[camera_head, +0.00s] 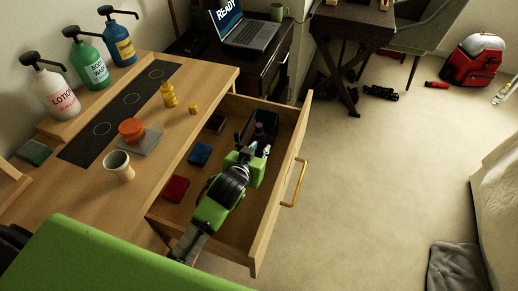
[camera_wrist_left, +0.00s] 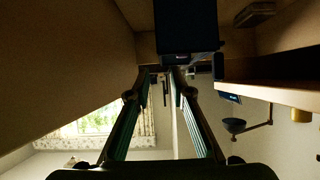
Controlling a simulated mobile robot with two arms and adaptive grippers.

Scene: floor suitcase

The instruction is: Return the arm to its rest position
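My left arm reaches into the open wooden drawer (camera_head: 262,232) in the head view. My left gripper (camera_head: 247,153) is low inside it, beside a dark open-topped container (camera_head: 268,122) with something purple in it. The left wrist view shows the two gripper fingers (camera_wrist_left: 163,75) apart with a gap between them and nothing visibly held. A dark box-like object (camera_wrist_left: 185,28) lies beyond the fingertips there. My right gripper is in neither view.
The desktop above holds pump bottles (camera_head: 88,62) and a white cup (camera_head: 118,167). Open floor (camera_head: 385,180) lies to the right.

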